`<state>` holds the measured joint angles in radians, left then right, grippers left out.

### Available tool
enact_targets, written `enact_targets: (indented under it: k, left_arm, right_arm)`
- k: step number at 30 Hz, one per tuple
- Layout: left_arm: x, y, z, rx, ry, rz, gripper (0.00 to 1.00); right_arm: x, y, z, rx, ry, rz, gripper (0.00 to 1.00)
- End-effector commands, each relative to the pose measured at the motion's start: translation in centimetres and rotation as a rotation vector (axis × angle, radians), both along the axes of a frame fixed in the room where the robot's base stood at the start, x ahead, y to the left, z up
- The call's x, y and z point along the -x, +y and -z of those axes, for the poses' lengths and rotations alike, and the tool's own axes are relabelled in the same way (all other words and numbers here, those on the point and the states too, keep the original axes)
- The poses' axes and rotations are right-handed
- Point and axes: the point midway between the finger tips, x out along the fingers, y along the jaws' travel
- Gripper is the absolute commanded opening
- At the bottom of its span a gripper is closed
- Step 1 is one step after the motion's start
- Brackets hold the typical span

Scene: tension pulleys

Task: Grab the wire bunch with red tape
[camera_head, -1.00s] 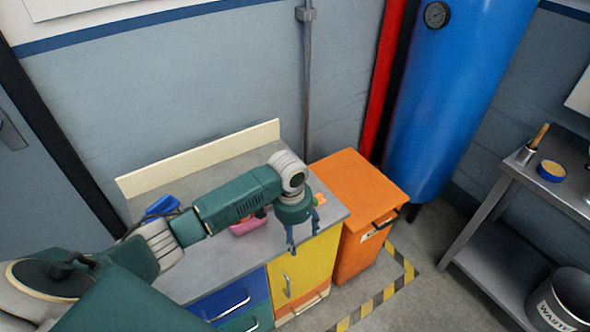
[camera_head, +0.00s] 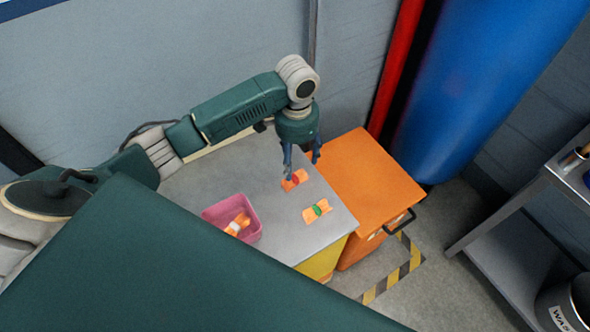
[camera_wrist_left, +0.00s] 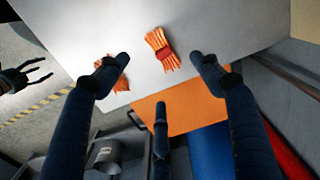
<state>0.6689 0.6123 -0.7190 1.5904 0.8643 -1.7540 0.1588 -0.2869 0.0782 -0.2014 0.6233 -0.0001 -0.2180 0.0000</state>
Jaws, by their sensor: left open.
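The wire bunch with red tape (camera_head: 294,180) is orange and lies on the grey table top, just below my left gripper (camera_head: 302,165). In the left wrist view the bunch (camera_wrist_left: 162,48) shows between the two upper fingers, its red band near the middle. My left gripper is open and empty, fingers pointing down and spread. In the head view a fingertip overlaps the bunch's edge; whether it touches I cannot tell. In the left wrist view my right gripper (camera_wrist_left: 35,75) shows at the left edge, small and dark, its fingers apart.
A bunch with green tape (camera_head: 317,211) lies nearby, towards the table's front edge. A pink bin (camera_head: 211,214) holds a bunch with white tape (camera_head: 237,224). An orange cabinet (camera_head: 365,175) stands right of the table, with a blue tank (camera_head: 470,85) behind it.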

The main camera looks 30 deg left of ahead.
Motion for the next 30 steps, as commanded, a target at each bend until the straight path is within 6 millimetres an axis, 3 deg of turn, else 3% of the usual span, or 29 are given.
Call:
enact_targets:
  k: [3,8,13,21,30]
  left_arm:
    - [0.2,0.0,2.1,-0.001,0.005,0.000,0.66]
    - [0.0,0.0,4.0,-0.001,0.002,-0.002,0.66]
    - [0.1,0.0,5.3,0.000,0.003,0.000,0.66]
    - [0.0,0.0,9.1,-0.001,0.002,0.000,0.66]
    - [-0.1,0.0,9.7,-0.001,0.000,0.000,0.66]
  right_arm:
    - [2.0,-0.4,-0.1,0.006,0.028,-0.001,0.64]
    - [3.1,-0.8,-0.2,0.011,0.043,-0.001,0.64]
    - [2.3,-0.7,-0.5,0.009,0.032,0.000,0.64]
    - [0.5,-0.5,-1.3,0.005,0.004,0.001,0.64]
    - [1.0,0.1,-1.3,-0.002,0.013,0.003,0.64]
